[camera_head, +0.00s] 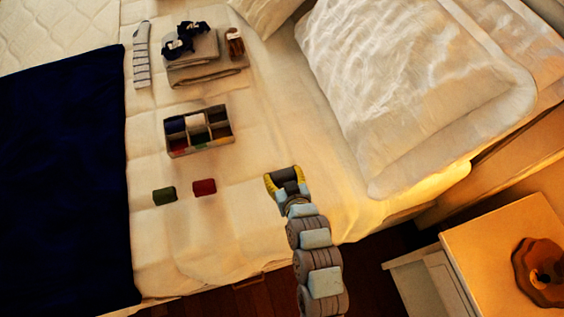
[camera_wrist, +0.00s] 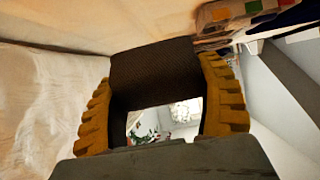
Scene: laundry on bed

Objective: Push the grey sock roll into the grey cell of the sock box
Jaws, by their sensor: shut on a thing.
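My gripper (camera_head: 284,178) is over the bed, to the right of the sock box, with its yellow fingers shut on a dark grey sock roll (camera_wrist: 155,68). In the wrist view the roll spans the gap between both fingers and looks nearly black-brown. The sock box (camera_head: 198,147) sits on the bed, left of and beyond my gripper. A navy roll and a white roll show in its back row. Its front shows coloured patches, and the colours inside the other cells are too dark to tell. A corner of the box shows at the top right of the wrist view (camera_wrist: 238,14).
A green roll (camera_head: 164,196) and a red roll (camera_head: 204,187) lie on the bed in front of the box. Folded grey laundry (camera_head: 205,70) and a striped sock (camera_head: 142,55) lie behind it. A pillow (camera_head: 410,80) is at the right. The sheet between gripper and box is clear.

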